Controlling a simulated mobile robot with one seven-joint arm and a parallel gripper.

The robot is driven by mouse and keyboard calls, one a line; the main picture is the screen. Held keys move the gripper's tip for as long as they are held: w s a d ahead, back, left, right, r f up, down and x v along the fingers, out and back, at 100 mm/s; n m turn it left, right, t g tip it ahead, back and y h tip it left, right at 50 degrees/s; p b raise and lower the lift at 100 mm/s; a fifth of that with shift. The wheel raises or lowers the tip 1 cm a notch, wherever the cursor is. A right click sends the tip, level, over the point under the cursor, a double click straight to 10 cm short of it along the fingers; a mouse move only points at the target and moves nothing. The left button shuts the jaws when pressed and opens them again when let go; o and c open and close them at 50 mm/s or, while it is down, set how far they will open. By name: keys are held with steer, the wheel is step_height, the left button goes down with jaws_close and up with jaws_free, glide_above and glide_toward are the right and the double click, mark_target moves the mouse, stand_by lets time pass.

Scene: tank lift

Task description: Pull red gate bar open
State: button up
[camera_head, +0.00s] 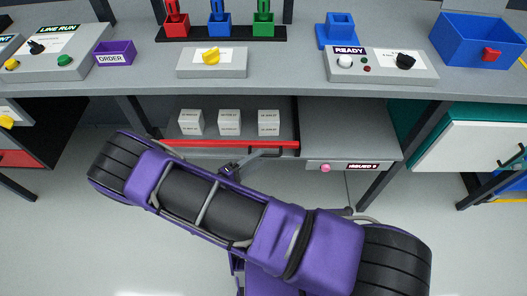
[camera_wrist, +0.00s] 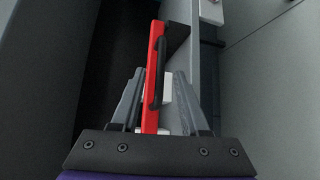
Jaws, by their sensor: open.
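The red gate bar (camera_head: 230,144) runs across the front of the lower shelf under the workbench. In the wrist view the red bar (camera_wrist: 153,75) stretches away from me, with a dark handle (camera_wrist: 159,68) along its right side. My gripper (camera_wrist: 158,80) is open, with one finger on each side of the bar and handle. I cannot tell whether the fingers touch them. In the head view my purple and black arm reaches towards the bar, and the gripper is only partly seen just below it.
Several white boxes (camera_head: 229,122) stand on the shelf behind the bar. A grey unit with a pink button (camera_head: 325,168) is to the right. The workbench (camera_head: 280,82) above carries control panels, a purple tray (camera_head: 116,53) and a blue bin (camera_head: 478,42). Table legs flank the shelf.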

mark_target(264, 155)
steer(key=shift+x, duration=1.7)
jaws_close()
